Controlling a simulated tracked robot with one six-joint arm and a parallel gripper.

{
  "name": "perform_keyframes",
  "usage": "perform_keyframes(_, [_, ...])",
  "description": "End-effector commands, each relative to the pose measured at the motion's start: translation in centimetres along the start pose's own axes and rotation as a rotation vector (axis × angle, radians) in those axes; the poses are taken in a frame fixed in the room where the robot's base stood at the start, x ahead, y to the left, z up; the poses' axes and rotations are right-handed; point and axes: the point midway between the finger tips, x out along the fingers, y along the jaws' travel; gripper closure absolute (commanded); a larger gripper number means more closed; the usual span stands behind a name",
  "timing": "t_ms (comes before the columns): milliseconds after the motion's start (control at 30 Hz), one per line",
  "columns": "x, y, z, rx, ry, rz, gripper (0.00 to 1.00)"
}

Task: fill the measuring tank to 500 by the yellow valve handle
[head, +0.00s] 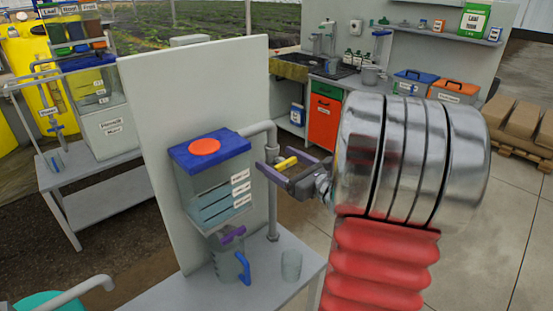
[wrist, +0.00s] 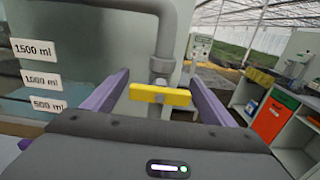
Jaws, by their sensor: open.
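The measuring tank (head: 203,180) is a clear box with a blue lid and an orange disc on top, fixed to a pale panel. Its labels read 1500, 1000 and 500 ml in the wrist view (wrist: 38,68). Bluish content shows low in it; I cannot tell the exact level. The yellow valve handle (head: 287,163) sits on the grey pipe beside the tank and lies crosswise in the wrist view (wrist: 160,95). My gripper (head: 273,156) is open, its purple fingers (wrist: 160,80) on either side of the handle. I cannot tell whether they touch it.
Below the tank are a purple tap (head: 232,234) and a jug with a blue handle (head: 243,268). A clear cup (head: 291,265) stands on the bench (head: 262,285) nearby. The grey pipe (head: 273,205) runs down beside the tank, close to my gripper.

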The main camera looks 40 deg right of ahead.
Motion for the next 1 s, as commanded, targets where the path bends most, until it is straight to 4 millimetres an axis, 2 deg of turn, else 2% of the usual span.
perform_keyframes(200, [1.5, 0.0, 0.0, 0.0, 0.001, 0.0, 0.22])
perform_keyframes(500, [1.6, 0.0, 0.0, 0.0, 0.001, -0.001, 0.22])
perform_keyframes(1000, [1.6, 0.0, 0.0, 0.0, 0.001, -0.001, 0.57])
